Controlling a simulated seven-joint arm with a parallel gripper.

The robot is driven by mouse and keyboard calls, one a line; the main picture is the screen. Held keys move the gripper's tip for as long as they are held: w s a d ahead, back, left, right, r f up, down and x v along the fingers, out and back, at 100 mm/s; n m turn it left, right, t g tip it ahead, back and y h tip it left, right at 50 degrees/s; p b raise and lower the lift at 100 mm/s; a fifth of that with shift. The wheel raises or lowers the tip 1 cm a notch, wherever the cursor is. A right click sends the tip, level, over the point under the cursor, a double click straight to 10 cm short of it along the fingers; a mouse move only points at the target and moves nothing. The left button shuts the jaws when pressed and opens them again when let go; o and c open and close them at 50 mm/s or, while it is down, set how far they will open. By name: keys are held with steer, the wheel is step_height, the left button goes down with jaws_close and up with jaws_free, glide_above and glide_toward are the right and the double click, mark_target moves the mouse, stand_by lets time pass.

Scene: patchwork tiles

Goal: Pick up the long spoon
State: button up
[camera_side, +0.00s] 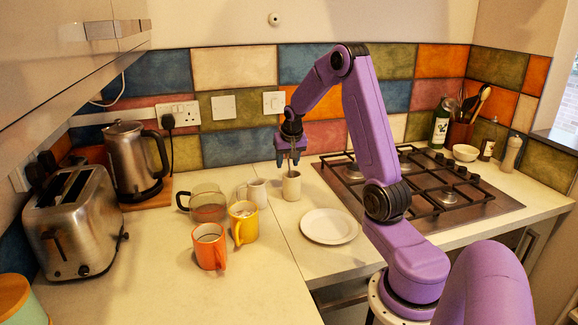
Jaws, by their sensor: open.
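My purple gripper (288,160) points down, open, directly above a small cream cup (291,186). A thin upright thing, which looks like the handle of the long spoon (290,169), shows between the fingers and the cup's mouth. Its lower end is hidden inside the cup, and its upper part is hidden by the gripper. I cannot tell whether the fingers touch it.
A white mug (254,192), a glass jug (208,207), a yellow mug (243,223) and an orange mug (209,246) stand left of the cup. A white plate (329,226) lies in front. A hob (420,190) is right; a kettle (134,160) and toaster (77,225) are left.

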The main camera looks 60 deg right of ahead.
jaws_close()
steer(key=shift+r, duration=0.15)
